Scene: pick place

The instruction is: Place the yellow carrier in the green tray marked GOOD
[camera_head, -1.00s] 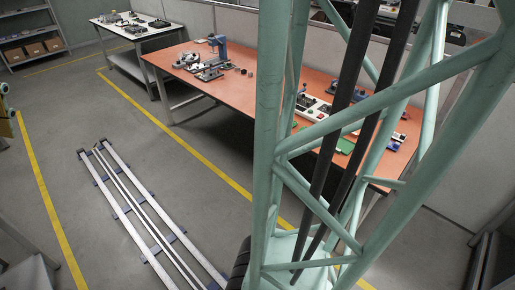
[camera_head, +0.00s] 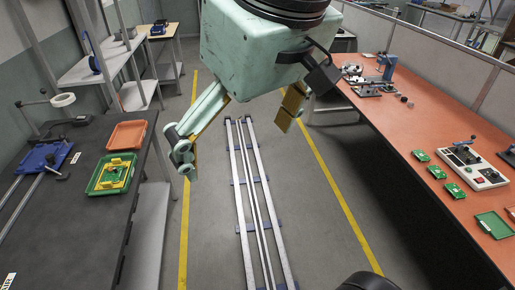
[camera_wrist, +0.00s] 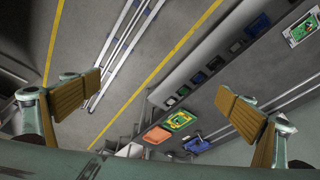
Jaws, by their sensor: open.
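A yellow carrier (camera_head: 116,172) lies inside a green tray (camera_head: 94,188) on the dark bench at the left in the head view. Green shows within the carrier's frame. The pair also shows in the wrist view, with the carrier (camera_wrist: 178,121) in the tray (camera_wrist: 167,125). I cannot read any marking on the tray. My gripper (camera_head: 235,147) is open and empty, up in the air over the floor, right of the bench and apart from the tray. Its two fingers are wide apart in the wrist view (camera_wrist: 160,93).
An orange-red tray (camera_head: 127,135) stands just behind the green tray. A blue fixture (camera_head: 42,157) and rails are farther left. The orange table (camera_head: 400,120) at the right holds small green boards (camera_head: 437,172) and a white control box (camera_head: 472,163). Open floor with rails lies between.

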